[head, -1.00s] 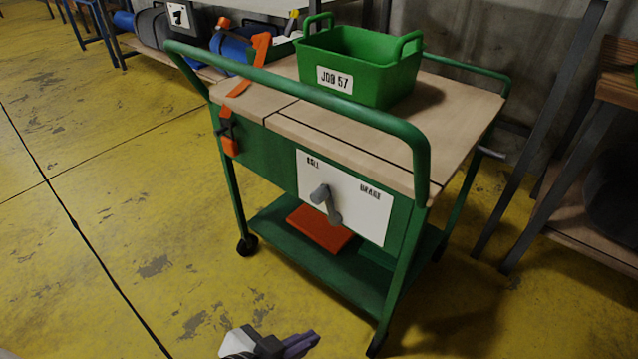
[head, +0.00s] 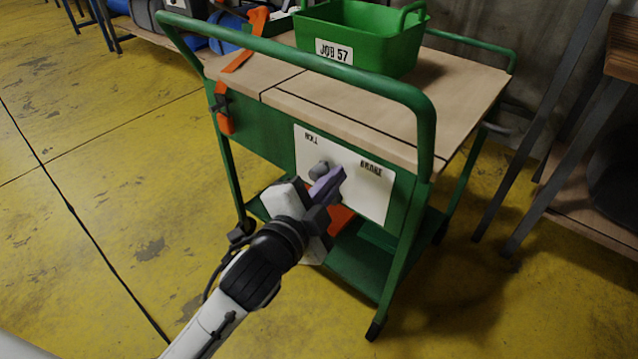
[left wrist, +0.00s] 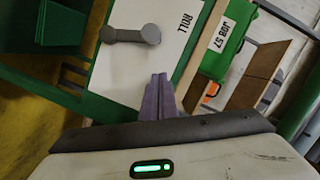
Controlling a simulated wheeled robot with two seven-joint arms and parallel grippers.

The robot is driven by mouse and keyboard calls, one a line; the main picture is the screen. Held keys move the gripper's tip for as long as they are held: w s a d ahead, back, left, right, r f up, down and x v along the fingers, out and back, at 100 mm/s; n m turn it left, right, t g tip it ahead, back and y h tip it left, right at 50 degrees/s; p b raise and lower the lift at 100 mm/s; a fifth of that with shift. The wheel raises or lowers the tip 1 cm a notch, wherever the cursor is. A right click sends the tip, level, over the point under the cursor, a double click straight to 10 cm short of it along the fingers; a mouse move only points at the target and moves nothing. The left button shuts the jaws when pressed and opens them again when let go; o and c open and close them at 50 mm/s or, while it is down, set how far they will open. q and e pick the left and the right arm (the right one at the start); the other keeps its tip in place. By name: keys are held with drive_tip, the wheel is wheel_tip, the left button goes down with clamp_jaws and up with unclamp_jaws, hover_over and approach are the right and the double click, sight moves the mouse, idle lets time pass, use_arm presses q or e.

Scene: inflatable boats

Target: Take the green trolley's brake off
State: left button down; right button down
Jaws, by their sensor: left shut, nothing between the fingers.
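The green trolley (head: 250,150) stands with its white brake panel (head: 378,200) facing me; the panel has ROLL at upper left and BRAKE at upper right. A grey lever (head: 318,171) sits on the panel, its lower part hidden by my gripper in the head view. In the left wrist view the whole lever (left wrist: 130,36) shows, pointing away from the crate end, roughly downward on the trolley. My left gripper (head: 332,182) is shut and empty, its purple fingertips (left wrist: 158,88) close to the panel on the BRAKE side of the lever. Contact with the lever is not visible. My right gripper is not in view.
A green crate (head: 365,40) labelled JOB 57 stands on the trolley's wooden top (head: 460,95). The green push handle (head: 300,65) arches above the panel. An orange strap (head: 240,58) hangs at the left. Yellow floor (head: 110,220) is clear at left.

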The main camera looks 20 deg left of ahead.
sight(313, 173)
use_arm(q)
drive_tip(key=shift+w+a+f+b, duration=0.35)
drive_tip(key=shift+a+f, duration=0.2)
drive_tip(key=shift+a, duration=0.25)
drive_tip(key=shift+w+a+f+b, duration=0.35)
drive_tip(key=shift+a+f, duration=0.2)
drive_tip(key=shift+a, duration=0.25)
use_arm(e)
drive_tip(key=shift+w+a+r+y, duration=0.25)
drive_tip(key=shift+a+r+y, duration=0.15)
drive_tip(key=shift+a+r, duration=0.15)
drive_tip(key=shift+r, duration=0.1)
